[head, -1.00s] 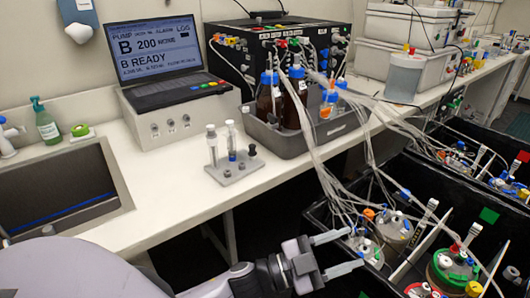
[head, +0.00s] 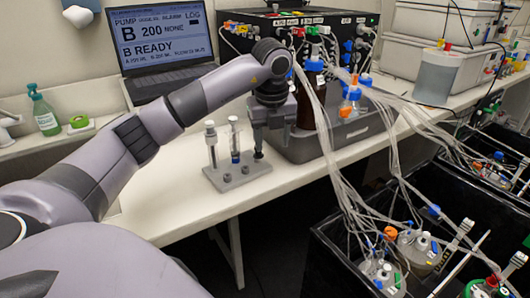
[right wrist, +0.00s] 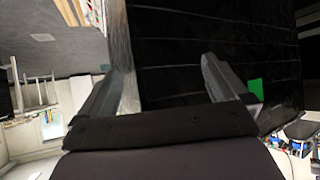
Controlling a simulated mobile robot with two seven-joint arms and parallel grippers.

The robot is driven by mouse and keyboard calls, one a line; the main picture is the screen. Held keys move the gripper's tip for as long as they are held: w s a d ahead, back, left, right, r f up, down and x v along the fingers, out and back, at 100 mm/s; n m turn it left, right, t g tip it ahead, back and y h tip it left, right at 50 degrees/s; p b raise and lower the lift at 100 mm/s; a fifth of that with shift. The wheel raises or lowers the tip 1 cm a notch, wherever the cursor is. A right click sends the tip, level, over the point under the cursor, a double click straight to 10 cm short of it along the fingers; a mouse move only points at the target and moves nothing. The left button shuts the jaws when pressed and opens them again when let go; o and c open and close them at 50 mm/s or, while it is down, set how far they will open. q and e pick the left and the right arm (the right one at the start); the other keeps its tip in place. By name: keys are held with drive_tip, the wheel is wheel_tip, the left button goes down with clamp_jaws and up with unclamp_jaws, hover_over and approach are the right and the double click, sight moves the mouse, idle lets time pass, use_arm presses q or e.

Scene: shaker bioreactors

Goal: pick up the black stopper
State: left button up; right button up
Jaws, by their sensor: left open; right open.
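The black stopper (head: 258,155) stands at the right end of a small grey rack (head: 236,175) on the white bench, partly hidden by my left gripper. My left gripper (head: 266,144) points down over that end of the rack, with its fingers at the stopper. It is open; I cannot tell whether a finger touches the stopper. My right gripper (right wrist: 165,85) is open and empty in the right wrist view, away from the rack.
Two capped tubes (head: 211,140) stand in the rack, left of my left gripper. A grey tray (head: 335,138) with bottles and tubing is close on the right. Black bins (head: 345,250) with vessels lie beyond the bench edge. Bare bench is left of the rack.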

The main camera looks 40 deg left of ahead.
use_arm(q)
drive_tip(key=shift+n+y, duration=0.7)
drive_tip(key=shift+n, duration=0.1)
drive_tip(key=a+f, duration=0.4)
drive_tip(key=shift+w+a+f+p, duration=0.3)
drive_tip(key=shift+w+a+p, duration=0.05)
drive_tip(key=shift+w+p, duration=0.05)
clamp_jaws()
